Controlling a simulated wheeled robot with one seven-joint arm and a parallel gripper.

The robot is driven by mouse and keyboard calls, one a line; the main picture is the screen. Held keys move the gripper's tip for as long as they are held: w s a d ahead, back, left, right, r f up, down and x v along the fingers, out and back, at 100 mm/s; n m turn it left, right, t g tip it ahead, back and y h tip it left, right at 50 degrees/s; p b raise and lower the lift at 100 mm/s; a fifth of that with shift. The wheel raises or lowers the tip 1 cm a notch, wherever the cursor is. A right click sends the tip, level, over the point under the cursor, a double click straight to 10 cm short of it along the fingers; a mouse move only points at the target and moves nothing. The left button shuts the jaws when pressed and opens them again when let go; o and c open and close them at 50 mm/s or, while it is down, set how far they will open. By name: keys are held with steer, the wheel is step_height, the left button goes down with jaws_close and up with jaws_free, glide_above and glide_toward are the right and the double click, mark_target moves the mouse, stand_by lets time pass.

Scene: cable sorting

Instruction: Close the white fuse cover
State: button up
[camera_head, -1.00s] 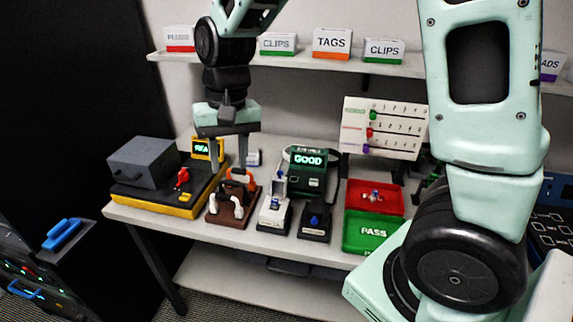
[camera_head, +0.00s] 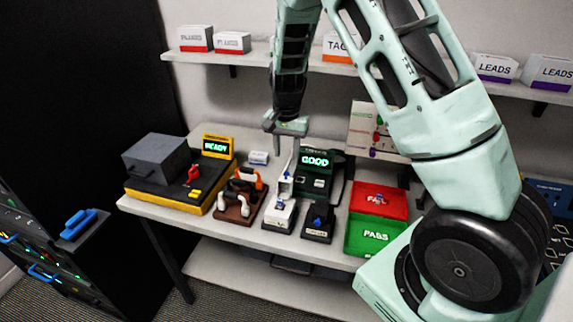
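The white fuse cover (camera_head: 286,183) stands upright at the back of a small white-and-black fuse holder (camera_head: 279,214) on the bench, so it looks open. My gripper (camera_head: 285,150) points down from above, right over the cover. A finger reaches down close behind or beside the top of the cover; I cannot tell whether it touches. The gripper is seen nearly edge-on, so the gap between its fingers is unclear.
A brown fixture with orange and white handles (camera_head: 240,195) stands to the left, a black fixture with a blue knob (camera_head: 318,221) to the right. A green tester reading GOOD (camera_head: 316,172) is close behind. Red (camera_head: 380,201) and green PASS (camera_head: 374,235) trays lie further right.

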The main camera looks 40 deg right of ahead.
mark_target(286, 173)
step_height(286, 173, down, 7)
steer(key=shift+r+p, duration=0.1)
steer(key=shift+p, duration=0.5)
jaws_close()
